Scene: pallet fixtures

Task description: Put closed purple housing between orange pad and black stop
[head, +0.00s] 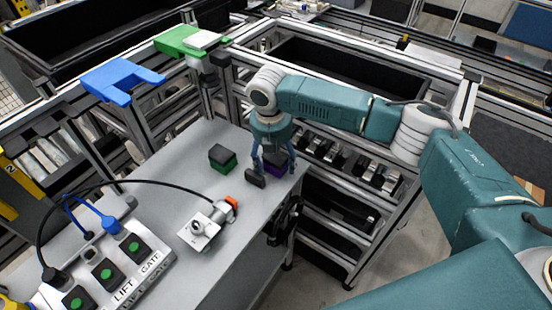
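The closed purple housing (274,170) has a dark top and is near the far right edge of the grey table. My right gripper (273,167) reaches down over it, with one finger on each side. I cannot tell whether the fingers press on it, and they hide part of it. The black stop (255,179) is a small upright plate just left of and in front of the housing. The orange pad (231,202) is on the end of a silver clamp (205,225), facing the stop across a bare gap. My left gripper is not in view.
A green housing with a black top (222,158) stands left of the purple one. A button box (105,272) with cables fills the front left. A blue fork-shaped fixture (121,79) and a green one (185,41) are at the back left. Racks stand right of the table.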

